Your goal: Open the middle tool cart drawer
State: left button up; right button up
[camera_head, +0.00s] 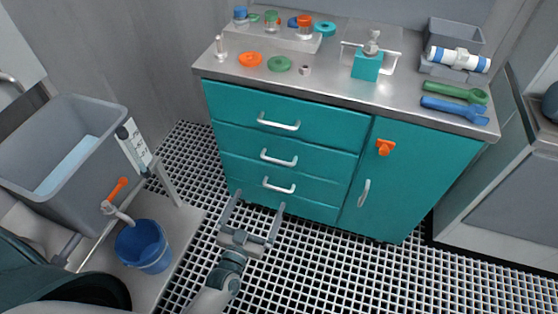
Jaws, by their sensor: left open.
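The teal tool cart (330,110) has three stacked drawers on its left and a door (405,185) on its right. The middle drawer (240,143) looks closed, with a white bar handle (278,158). The top drawer handle (279,122) is above it and the bottom drawer handle (279,186) below it. My left gripper (256,201) is open and empty, its two fingers spread and pointing toward the cart. In the picture it overlaps the front of the lowest drawer, below the middle handle. It touches no handle that I can see. My right gripper is not in view.
A grey tank (45,190) and a blue bucket (143,245) stand on the left. The steel cart top (340,82) holds rings, vessels, a teal block (367,66) and green and blue wrenches (455,106). The grated floor (330,265) before the cart is clear.

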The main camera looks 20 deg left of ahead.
aim_at(277, 161)
pick_arm(q)
jog(key=shift+w, duration=0.15)
jog(key=w, duration=1.6)
jog(key=shift+w+d, duration=0.25)
jog(key=shift+w, duration=0.35)
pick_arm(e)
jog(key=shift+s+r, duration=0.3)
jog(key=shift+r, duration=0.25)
